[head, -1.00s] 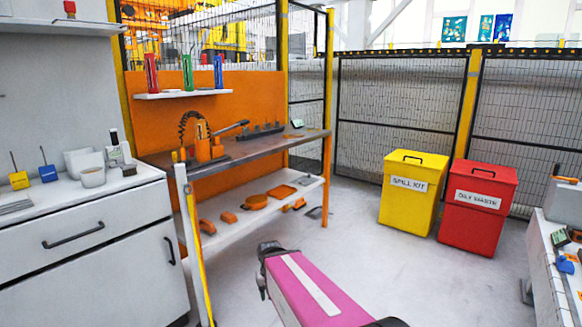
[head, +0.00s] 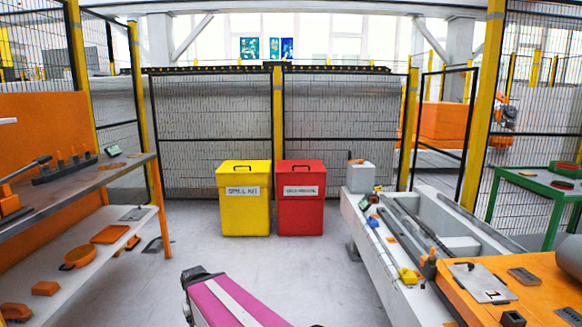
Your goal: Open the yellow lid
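The yellow bin (head: 245,207) labelled "SPILL KIT" stands on the floor against the mesh fence, near the middle of the head view. Its yellow lid (head: 244,168) is closed and has a dark handle (head: 243,165) on top. My pink arm reaches in from the bottom of the picture. At its far end is a dark part, my gripper (head: 201,276), low over the floor and well short of the bin. Its fingers are too small and unclear to show whether they are open. Nothing is seen held in it.
A red bin (head: 301,208) stands close beside the yellow one on the right. An orange and grey workbench (head: 110,176) with a lower shelf is at left. A long pale bench (head: 392,262) and an orange table (head: 535,300) are at right. The floor (head: 290,270) between is clear.

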